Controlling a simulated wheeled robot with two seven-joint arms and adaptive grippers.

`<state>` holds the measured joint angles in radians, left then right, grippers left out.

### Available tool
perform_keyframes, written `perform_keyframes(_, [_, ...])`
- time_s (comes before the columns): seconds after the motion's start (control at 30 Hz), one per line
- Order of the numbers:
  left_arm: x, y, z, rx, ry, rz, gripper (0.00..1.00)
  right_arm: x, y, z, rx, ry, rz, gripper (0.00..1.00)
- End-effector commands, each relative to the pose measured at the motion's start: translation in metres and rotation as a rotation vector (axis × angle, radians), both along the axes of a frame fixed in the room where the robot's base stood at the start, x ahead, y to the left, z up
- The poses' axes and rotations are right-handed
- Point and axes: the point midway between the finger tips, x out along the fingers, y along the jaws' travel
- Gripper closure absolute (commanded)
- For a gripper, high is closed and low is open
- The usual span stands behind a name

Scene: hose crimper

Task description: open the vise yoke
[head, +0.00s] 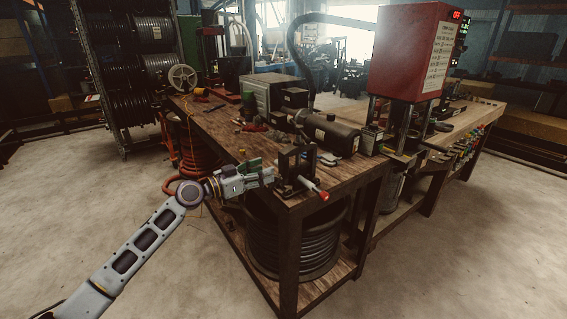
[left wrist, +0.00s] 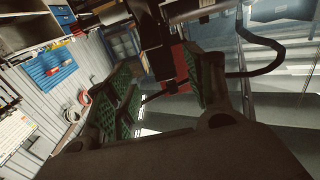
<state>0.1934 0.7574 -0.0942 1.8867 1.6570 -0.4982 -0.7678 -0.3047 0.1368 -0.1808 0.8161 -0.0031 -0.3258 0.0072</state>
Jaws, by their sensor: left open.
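The vise (head: 287,182) is at the near corner of the wooden workbench, with its dark upright yoke frame (head: 298,158) standing on it. A bar with a red tip (head: 322,196) sticks out from it toward the front right. My left gripper (head: 268,175) comes in from the left and is just beside the vise's left side; I cannot tell whether it touches. In the left wrist view its green-padded fingers (left wrist: 165,95) are spread apart. Dark and red parts show beyond and between them, but I cannot tell which belong to the vise. My right gripper is out of view.
A dark cylindrical motor (head: 332,133) lies on the bench behind the vise. The tall red crimper cabinet (head: 402,50) stands to the right. A coiled black hose (head: 295,240) sits on the shelf below. The floor in front is clear.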

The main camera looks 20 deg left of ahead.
Motion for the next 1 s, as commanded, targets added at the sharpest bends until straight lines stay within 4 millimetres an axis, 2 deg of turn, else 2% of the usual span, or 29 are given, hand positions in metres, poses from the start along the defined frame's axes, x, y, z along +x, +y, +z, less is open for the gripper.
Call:
perform_keyframes(0.6, [0.040, -0.031, 0.002, -0.001, -0.002, 0.000, 0.46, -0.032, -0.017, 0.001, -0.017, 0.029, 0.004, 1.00])
perform_keyframes(1.0, [0.065, -0.051, 0.002, -0.001, -0.002, 0.000, 0.46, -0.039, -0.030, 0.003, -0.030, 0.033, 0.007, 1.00])
